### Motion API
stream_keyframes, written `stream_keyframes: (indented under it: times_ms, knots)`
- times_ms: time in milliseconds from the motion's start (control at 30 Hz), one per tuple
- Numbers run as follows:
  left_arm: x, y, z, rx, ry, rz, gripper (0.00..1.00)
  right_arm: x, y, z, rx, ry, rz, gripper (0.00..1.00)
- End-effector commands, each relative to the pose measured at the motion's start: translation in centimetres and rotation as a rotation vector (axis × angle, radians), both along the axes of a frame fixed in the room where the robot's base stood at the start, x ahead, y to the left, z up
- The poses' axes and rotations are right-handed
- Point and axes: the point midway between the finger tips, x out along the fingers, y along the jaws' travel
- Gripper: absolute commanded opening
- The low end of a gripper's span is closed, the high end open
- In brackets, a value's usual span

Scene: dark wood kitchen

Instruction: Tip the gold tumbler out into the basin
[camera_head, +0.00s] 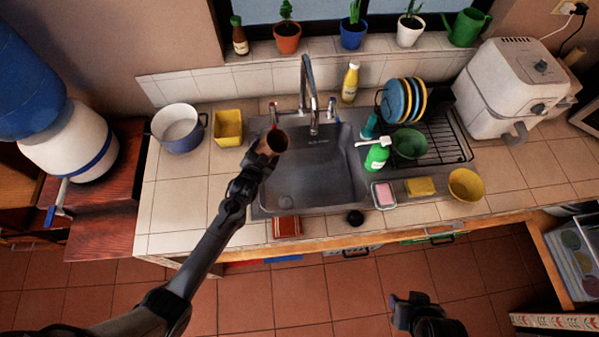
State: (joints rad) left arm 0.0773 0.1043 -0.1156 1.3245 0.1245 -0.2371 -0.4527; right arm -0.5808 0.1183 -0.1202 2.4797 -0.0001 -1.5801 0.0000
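The gold tumbler (266,148) is in the grasp of my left gripper (259,158), raised over the left part of the sink basin (318,190). Its dark round mouth shows toward the camera and the right, and the tumbler looks tilted. I cannot see its contents or anything pouring from it. The gripper's fingers are partly hidden against the tumbler. My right gripper (408,300) is low in front of the counter, over the floor, away from the basin. Its finger opening is too dark to tell.
The faucet (308,95) rises behind the basin. A yellow square container (228,128) and a white-blue pot (178,128) stand left of it. A green bottle (378,155), dish rack (440,138), sponge (420,187) and yellow bowl (465,185) are on the right. The basin's middle looks clear.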

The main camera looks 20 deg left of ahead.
Motion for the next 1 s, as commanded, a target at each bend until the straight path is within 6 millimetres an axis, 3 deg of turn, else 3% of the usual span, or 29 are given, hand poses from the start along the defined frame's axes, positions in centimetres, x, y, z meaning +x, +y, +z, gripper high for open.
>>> stream_keyframes:
  times_ms: [167, 367, 533, 833, 1000]
  knots:
    - [0.1, -0.6, -0.1, 0.112, -0.008, 0.0, 0.31, 0.0, -0.1, -0.9, -0.004, -0.001, 0.002, 0.43]
    - [0.1, -0.5, 1.4, 0.243, -0.013, 0.0, 0.31, 0.0, -0.1, -0.4, -0.005, -0.001, 0.003, 0.43]
    - [0.0, -0.2, -0.6, 0.354, -0.015, 0.0, 0.31, 0.1, -0.1, -3.0, -0.004, -0.004, 0.003, 0.43]
    - [0.1, 0.0, -0.6, 0.548, -0.024, 0.002, 0.31, 0.0, -0.1, -4.8, -0.004, -0.002, 0.002, 0.43]
    - [0.1, -0.1, -1.6, 0.631, -0.024, 0.001, 0.31, 0.0, 0.0, -6.6, -0.001, -0.001, 0.0, 0.43]
